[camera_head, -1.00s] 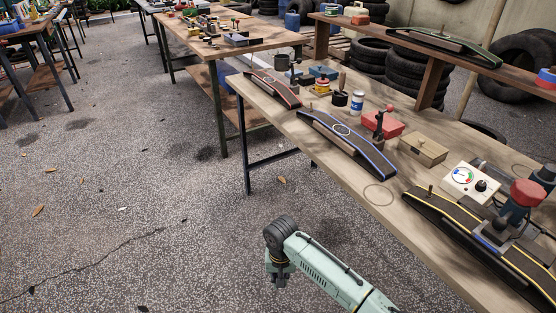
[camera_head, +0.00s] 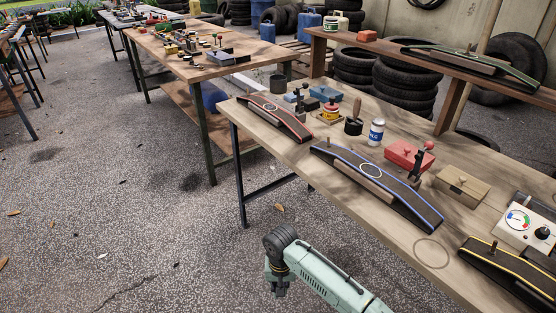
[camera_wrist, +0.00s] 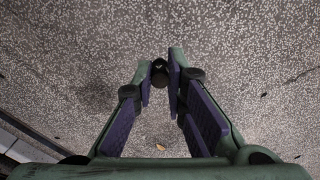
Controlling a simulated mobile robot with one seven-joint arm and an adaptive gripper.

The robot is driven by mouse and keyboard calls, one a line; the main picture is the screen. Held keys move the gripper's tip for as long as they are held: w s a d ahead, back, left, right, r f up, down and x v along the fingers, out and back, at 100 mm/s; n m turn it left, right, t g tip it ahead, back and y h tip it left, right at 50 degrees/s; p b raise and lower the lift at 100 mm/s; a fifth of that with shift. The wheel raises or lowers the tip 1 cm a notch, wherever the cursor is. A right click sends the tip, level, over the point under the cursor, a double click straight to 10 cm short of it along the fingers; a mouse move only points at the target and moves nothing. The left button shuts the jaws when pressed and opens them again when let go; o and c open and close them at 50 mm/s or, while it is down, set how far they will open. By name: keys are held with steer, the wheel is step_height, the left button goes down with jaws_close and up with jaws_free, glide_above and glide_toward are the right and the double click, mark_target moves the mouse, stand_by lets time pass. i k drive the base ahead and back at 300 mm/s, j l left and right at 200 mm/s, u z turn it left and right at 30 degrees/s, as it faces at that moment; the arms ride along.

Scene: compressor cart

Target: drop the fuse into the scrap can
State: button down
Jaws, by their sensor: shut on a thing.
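In the wrist view my gripper (camera_wrist: 163,72) has its two purple-padded fingers close together at the tips. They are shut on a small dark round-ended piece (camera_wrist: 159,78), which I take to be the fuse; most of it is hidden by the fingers. In the head view the fingertips and the fuse are not seen.
The near workbench (camera_head: 335,215) holds a red-edged ramp (camera_head: 275,118), a blue-edged ramp (camera_head: 375,180), a blue-white can (camera_head: 376,133), a red box (camera_head: 408,155) and a wooden box (camera_head: 461,187). A raised shelf (camera_head: 400,58) runs behind. The paved ground left of it is open.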

mark_target(283, 89)
steer(key=i+j+z, duration=0.1)
steer(key=i+j, duration=0.35)
steer(key=j, duration=0.25)
steer(key=i+j+z, duration=0.25)
steer(key=i+j, duration=0.2)
steer(key=j, duration=0.3)
steer(key=i+j, duration=0.15)
steer(key=j, duration=0.25)
steer(key=z, duration=0.05)
